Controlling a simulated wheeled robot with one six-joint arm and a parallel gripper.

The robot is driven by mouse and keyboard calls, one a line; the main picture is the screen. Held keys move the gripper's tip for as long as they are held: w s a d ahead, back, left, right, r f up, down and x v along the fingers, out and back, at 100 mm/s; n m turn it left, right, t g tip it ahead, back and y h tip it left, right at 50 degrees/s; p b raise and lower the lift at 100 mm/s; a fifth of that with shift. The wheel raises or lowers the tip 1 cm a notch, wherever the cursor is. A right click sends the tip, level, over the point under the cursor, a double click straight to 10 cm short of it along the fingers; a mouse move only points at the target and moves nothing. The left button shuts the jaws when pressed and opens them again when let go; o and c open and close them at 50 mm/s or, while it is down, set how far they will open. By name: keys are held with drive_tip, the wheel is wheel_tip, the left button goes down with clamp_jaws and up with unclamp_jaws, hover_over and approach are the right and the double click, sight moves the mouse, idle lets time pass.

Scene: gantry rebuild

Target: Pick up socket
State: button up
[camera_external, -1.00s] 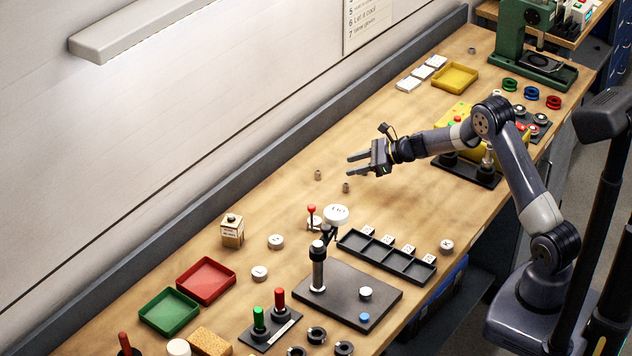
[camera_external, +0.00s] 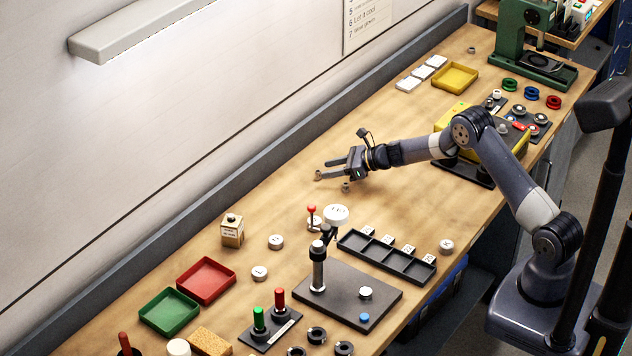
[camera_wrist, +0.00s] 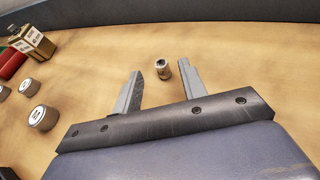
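A small metal socket (camera_wrist: 161,69) stands upright on the wooden bench in the wrist view, between the fingertips and close to the right one. In the external view a small socket (camera_external: 318,175) shows by the fingertips of my gripper (camera_external: 326,169). A second small socket (camera_external: 346,188) stands just below the nearer finger in that view; I cannot make it out in the wrist view. My gripper (camera_wrist: 160,80) is open and empty, low over the bench, with its fingers pointing towards the wall. I cannot tell whether a finger touches a socket.
A black compartment tray (camera_external: 386,255) lies below the gripper. White tiles (camera_external: 408,84) and a yellow tray (camera_external: 455,77) lie beyond.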

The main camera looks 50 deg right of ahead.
sight(316, 172)
drive_tip(key=shift+p+x, duration=0.5)
drive_tip(key=shift+x, duration=1)
drive_tip(key=shift+f, duration=0.1)
clamp_jaws()
